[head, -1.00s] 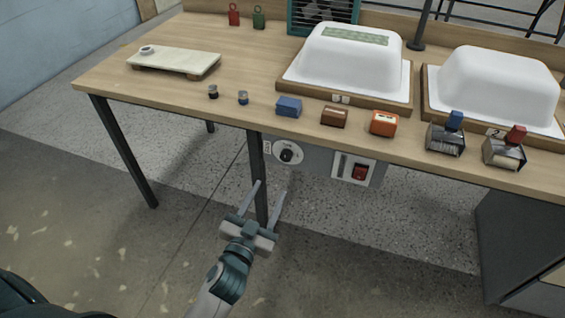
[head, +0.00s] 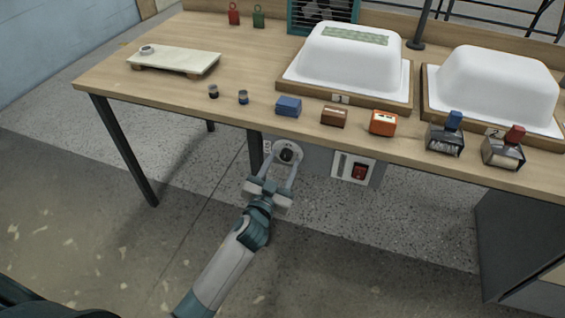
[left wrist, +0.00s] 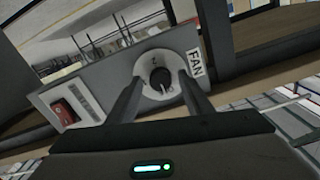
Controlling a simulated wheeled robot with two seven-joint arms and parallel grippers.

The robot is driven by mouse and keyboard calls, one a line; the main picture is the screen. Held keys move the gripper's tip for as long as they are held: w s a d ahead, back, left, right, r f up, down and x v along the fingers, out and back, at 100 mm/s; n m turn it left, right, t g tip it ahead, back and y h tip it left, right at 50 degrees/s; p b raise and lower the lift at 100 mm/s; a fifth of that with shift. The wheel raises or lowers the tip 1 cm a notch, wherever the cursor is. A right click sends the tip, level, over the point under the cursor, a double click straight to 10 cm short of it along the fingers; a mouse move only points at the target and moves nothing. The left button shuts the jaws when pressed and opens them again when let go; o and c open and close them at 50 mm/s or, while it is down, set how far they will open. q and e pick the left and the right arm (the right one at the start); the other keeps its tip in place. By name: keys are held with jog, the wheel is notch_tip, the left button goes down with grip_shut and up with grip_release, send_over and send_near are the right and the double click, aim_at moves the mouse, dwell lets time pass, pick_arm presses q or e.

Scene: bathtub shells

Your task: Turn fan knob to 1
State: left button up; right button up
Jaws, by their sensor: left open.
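The fan knob (head: 287,154) is a black dial on a round white plate, set in a grey panel under the table's front edge. In the left wrist view the knob (left wrist: 160,77) sits beside a label reading FAN, and its scale marks are too small to read surely. My left gripper (head: 280,161) is open, its two fingers pointing at the plate. In the left wrist view its fingertips (left wrist: 158,84) lie on either side of the knob; I cannot tell whether they touch it. My right gripper is not in view.
A red switch (head: 358,172) is on the panel right of the knob. A table leg (head: 255,150) stands close left of the gripper. A fan (head: 322,12) stands at the back.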

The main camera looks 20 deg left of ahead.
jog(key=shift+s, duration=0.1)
pick_arm(q)
jog(key=c, duration=1.1)
jog(key=shift+o, duration=0.2)
